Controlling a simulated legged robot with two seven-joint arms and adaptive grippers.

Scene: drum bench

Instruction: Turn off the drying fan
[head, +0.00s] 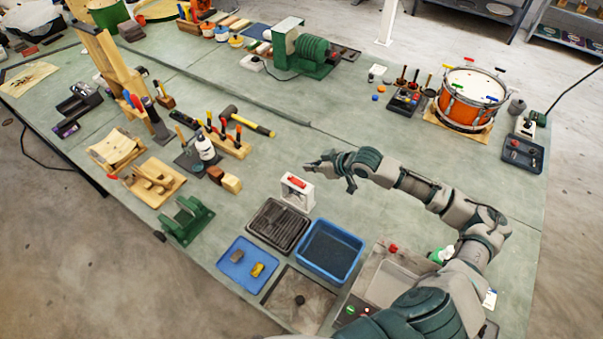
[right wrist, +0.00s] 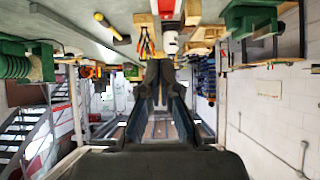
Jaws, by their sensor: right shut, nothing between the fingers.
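I cannot tell for sure which of these is the drying fan. My right gripper (head: 314,167) hovers just behind the white switch box, apart from it as far as I can see. Its fingers are together and empty; they also show in the right wrist view (right wrist: 160,66). My left gripper is not in view.
A black slotted tray (head: 278,225) and a blue bin (head: 331,250) stand in front of the switch box. A hammer (head: 246,121) and other tools lie to the left. An orange drum (head: 466,98) stands at the back right. The bench behind my gripper is mostly clear.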

